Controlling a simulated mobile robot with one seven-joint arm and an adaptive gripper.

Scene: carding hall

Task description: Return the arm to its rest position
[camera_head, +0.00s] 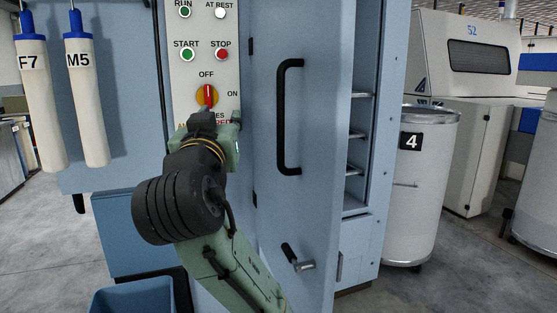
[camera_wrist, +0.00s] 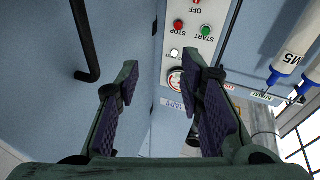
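My arm reaches up in the head view, and my gripper (camera_head: 225,140) is in front of the control panel (camera_head: 188,75), just below the rotary switch (camera_head: 207,96). In the wrist view, which looks upside down, my gripper (camera_wrist: 162,72) is open, its two dark-padded fingers apart with nothing between them. The switch has a red handle on a yellow disc, and the handle points up to OFF. My gripper partly hides the lettering under the switch. Whether it touches the panel I cannot tell.
A blue cabinet door (camera_head: 318,200) with a black handle (camera_head: 289,115) stands open beside shelves (camera_head: 358,135). White tubes F7 (camera_head: 43,110) and M5 (camera_head: 88,110) hang at left. A blue bin (camera_head: 135,297) is below.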

